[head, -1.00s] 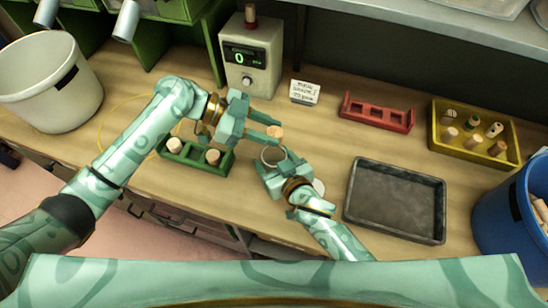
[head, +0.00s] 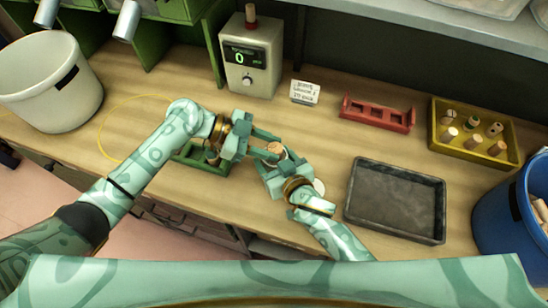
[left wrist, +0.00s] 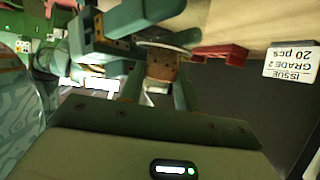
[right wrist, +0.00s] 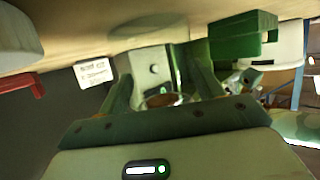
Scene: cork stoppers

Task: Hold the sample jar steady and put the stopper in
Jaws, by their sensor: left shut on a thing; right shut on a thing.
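My left gripper (head: 268,146) is shut on a cork stopper (head: 276,149), which shows brown and pitted between the fingers in the left wrist view (left wrist: 162,68). My right gripper (head: 273,168) is shut on the sample jar, which is mostly hidden in the head view. In the right wrist view the clear jar (right wrist: 160,91) shows between the fingers, with the brown stopper at its mouth. The stopper is over the jar's mouth. I cannot tell whether its end is inside the rim.
A green rack (head: 213,168) stands partly behind my left arm. A dark tray (head: 397,235) lies right of my right arm. Behind are a red rack (head: 376,113), a yellow box (head: 460,154) of stoppers, a sign (head: 305,92) and a counter device (head: 250,62). Bins stand at both sides.

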